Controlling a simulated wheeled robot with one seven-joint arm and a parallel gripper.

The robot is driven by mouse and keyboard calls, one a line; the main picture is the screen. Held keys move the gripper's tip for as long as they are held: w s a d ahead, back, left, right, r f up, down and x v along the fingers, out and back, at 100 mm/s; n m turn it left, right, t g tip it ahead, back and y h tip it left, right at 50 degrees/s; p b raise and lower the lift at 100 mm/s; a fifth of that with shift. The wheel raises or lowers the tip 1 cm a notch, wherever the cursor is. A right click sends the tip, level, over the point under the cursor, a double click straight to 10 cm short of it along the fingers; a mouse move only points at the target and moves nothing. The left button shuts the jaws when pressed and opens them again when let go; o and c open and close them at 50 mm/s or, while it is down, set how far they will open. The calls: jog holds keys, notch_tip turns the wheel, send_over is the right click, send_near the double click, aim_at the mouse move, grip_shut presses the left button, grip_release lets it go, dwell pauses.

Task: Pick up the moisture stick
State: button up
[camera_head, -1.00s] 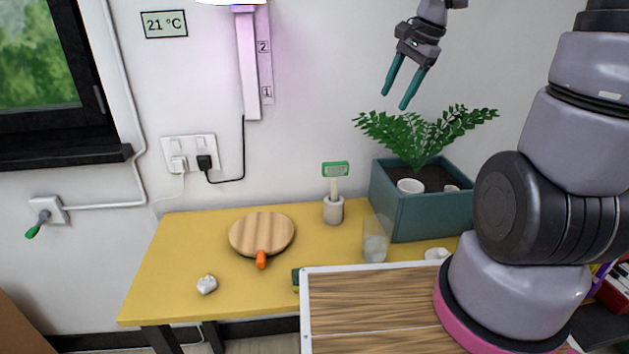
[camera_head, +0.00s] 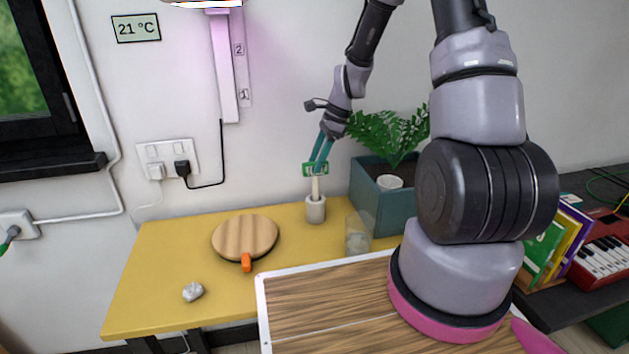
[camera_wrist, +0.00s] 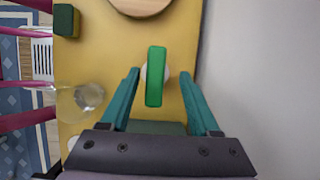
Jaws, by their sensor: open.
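The moisture stick (camera_head: 315,183) stands upright in a small pale holder (camera_head: 315,209) near the back of the yellow table. Its head is a green block with a small display, which also shows from above in the wrist view (camera_wrist: 155,77). My gripper (camera_head: 318,168) has teal fingers and is at the height of the green head. In the wrist view my gripper (camera_wrist: 158,78) is open, with one finger on each side of the green head and a gap on both sides. I cannot tell exactly how deep the fingertips are beside it.
A clear glass (camera_head: 358,236) stands right of the holder, before a teal planter (camera_head: 372,203) with a fern. A round wooden board (camera_head: 244,237) with an orange item lies left. A whitish lump (camera_head: 193,291) lies at the front left of the yellow table (camera_head: 150,270).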

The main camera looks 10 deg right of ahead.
aim_at(312, 175)
jog(key=x, duration=0.5)
jog(key=shift+s+d+f, duration=0.1)
jog(key=shift+s+f, duration=0.1)
jog(key=shift+s, duration=0.1)
grip_shut()
